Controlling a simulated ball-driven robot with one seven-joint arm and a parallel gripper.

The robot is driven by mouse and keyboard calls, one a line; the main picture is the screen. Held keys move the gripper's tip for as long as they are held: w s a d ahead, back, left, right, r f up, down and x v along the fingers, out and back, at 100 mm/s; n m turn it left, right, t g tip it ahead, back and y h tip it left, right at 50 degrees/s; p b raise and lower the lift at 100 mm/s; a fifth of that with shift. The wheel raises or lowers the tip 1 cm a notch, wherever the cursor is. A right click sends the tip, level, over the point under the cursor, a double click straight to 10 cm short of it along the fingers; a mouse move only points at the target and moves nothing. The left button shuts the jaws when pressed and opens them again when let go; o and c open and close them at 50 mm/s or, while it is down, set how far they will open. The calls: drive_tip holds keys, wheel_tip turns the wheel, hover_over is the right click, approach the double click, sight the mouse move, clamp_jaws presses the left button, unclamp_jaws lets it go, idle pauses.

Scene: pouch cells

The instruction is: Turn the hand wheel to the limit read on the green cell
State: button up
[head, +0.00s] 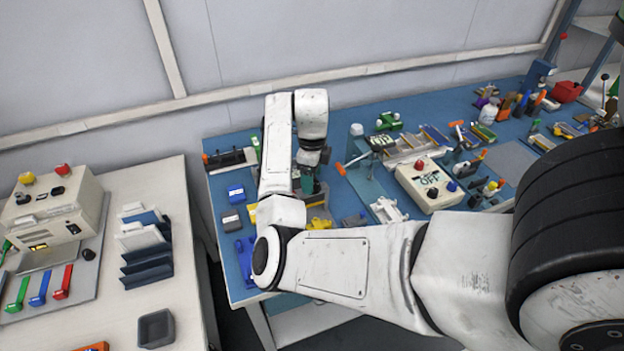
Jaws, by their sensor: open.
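My gripper (308,184) is at the end of my white arm, pointing down over the left part of the blue bench. It is small here and its fingertips are hard to make out among the things below it. A yellow part (319,225) lies just under it, and I cannot tell whether they touch. I cannot pick out a hand wheel for sure; my arm hides part of the bench. No green cell can be told for certain. A green object (389,121) stands at the back of the bench, and no reading is legible.
The blue bench (232,282) is crowded with small tools and parts. A beige box (428,184) with a red button stands right of my gripper. On the left, a white table (118,320) holds a control box (55,205), coloured levers, a dark rack (146,262) and a grey bin (156,328).

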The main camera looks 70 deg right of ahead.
wheel_tip(320, 180, up, 9)
drive_tip(key=shift+r, duration=0.15)
idle(0.7)
drive_tip(key=s+a+f+n+h, duration=0.1)
drive_tip(key=a+f+n, duration=0.3)
drive_tip(key=n, duration=0.5)
drive_tip(key=s+a+f+n+h, duration=0.1)
drive_tip(key=s+a+f+n, duration=0.1)
drive_tip(key=a+f+n, duration=0.3)
drive_tip(key=s+a+f+n+t, duration=0.1)
drive_tip(key=a+f+n, duration=0.4)
drive_tip(key=a+n, duration=0.5)
drive_tip(key=shift+s+a+f+n+h, duration=0.2)
drive_tip(key=shift+s+n, duration=0.2)
drive_tip(key=shift+n, duration=0.3)
drive_tip(key=shift+s+a+f+n+h, duration=0.1)
drive_tip(key=shift+s+n+h, duration=0.1)
drive_tip(key=shift+s+n, duration=0.35)
drive_tip(key=s+a+f+n+y, duration=0.2)
drive_tip(key=s+a+n, duration=0.4)
drive_tip(key=a, duration=0.6)
drive_tip(key=shift+a+f+n+y, duration=0.3)
drive_tip(key=shift+f+n, duration=0.35)
drive_tip(key=shift+n, duration=0.6)
